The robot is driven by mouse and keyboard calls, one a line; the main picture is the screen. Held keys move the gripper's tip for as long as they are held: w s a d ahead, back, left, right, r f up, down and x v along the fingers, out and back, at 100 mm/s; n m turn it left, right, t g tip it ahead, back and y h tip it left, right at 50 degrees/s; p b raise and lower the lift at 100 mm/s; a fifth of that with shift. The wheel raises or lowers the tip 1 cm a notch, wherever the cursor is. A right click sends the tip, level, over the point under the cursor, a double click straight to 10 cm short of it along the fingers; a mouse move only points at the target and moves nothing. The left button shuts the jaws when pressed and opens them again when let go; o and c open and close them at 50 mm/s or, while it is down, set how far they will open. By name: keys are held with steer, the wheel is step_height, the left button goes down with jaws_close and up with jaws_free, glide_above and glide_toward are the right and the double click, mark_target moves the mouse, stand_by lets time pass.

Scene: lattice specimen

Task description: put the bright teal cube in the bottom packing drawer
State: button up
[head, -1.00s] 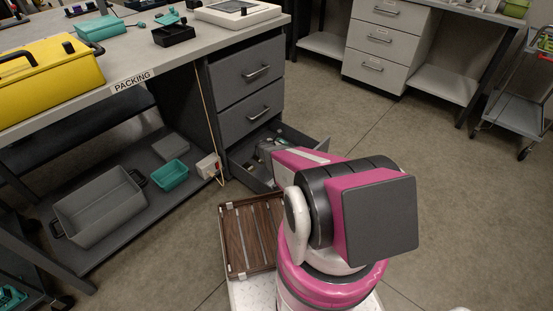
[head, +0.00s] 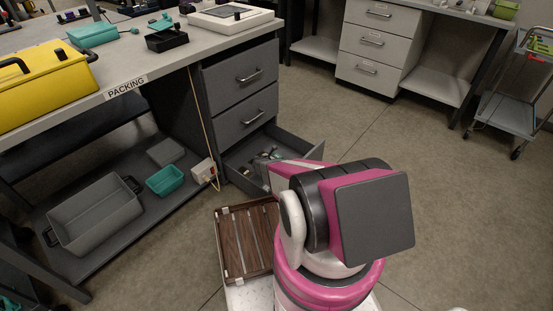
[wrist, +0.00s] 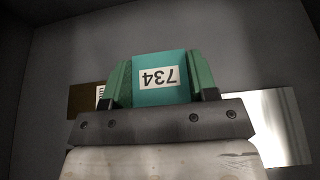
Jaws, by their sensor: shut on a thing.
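My gripper (wrist: 162,78) is shut on the teal cube (wrist: 160,66), which carries a white label reading 734, upside down in the wrist view. Green finger pads press it from both sides. The bottom packing drawer (head: 243,180) is pulled open under two shut grey drawers in the head view. My arm reaches over it and hides part of its front and inside. Grey walls surround the cube in the wrist view, and its height above the floor is hard to judge. The cube is not clear in the head view.
In the wrist view, a brown thing with a white label (wrist: 84,99) lies left of the cube and a bright silvery plate (wrist: 278,125) lies right. A wooden slatted tray (head: 247,240) is beside my arm's base. A grey bin (head: 95,215) and teal tray (head: 165,180) sit on the low shelf.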

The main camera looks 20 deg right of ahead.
steer(key=o, duration=0.9)
steer(key=shift+f, duration=0.1)
